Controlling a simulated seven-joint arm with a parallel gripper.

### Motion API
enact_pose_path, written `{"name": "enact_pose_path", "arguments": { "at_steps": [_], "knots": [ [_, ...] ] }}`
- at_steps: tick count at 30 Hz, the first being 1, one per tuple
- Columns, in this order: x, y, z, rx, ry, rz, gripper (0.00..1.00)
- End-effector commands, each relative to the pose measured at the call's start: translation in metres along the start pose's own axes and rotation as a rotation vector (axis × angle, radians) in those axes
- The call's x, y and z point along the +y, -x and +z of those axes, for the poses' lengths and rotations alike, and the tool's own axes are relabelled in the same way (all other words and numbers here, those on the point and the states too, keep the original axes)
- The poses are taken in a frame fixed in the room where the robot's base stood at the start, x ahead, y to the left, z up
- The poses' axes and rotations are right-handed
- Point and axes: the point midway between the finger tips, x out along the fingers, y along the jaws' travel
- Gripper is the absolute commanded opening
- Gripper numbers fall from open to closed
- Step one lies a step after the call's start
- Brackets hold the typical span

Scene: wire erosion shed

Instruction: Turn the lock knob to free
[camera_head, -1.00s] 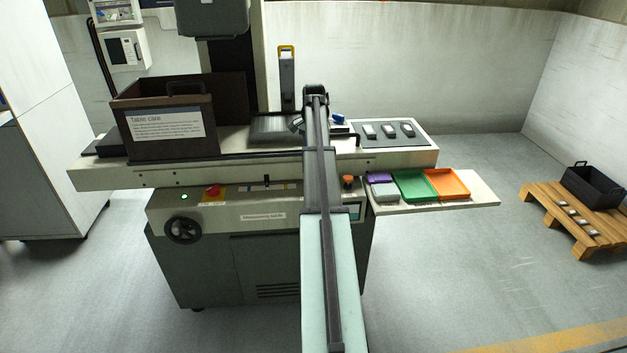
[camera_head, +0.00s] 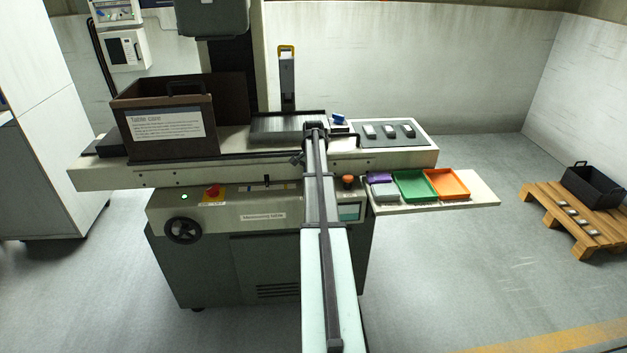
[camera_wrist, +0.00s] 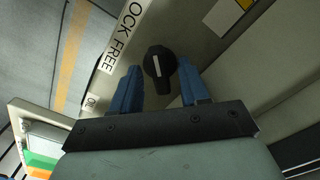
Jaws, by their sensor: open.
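The lock knob (camera_wrist: 160,70) is black, with a white pointer line that runs nearly up and down in the wrist view. A white label (camera_wrist: 124,38) reading "OCK FREE", its start cut off by the frame edge, lies to the left of it. My gripper (camera_wrist: 160,80) is open, with one blue finger on each side of the knob. I cannot tell whether either finger touches it. In the head view my arm covers the gripper and I cannot make out the lock knob for certain.
The machine front carries a red button (camera_head: 212,191), a black handwheel (camera_head: 184,230) and an orange knob (camera_head: 348,182). A brown box (camera_head: 168,150) stands on the machine table. A side shelf (camera_head: 485,195) holds green (camera_head: 415,186) and orange (camera_head: 446,184) trays.

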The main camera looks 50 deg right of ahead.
Motion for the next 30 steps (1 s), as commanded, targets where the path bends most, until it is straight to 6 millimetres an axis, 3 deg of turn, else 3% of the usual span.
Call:
{"name": "enact_pose_path", "arguments": {
  "at_steps": [7,21,30],
  "knots": [
    [0.0,-0.0003,-0.0001,0.0,0.0,0.0,0.43],
    [0.0,-0.0001,0.0,0.0,0.0,0.0,0.0],
    [0.0,-0.0002,0.0,-0.001,0.014,0.0,0.0]
  ]
}}
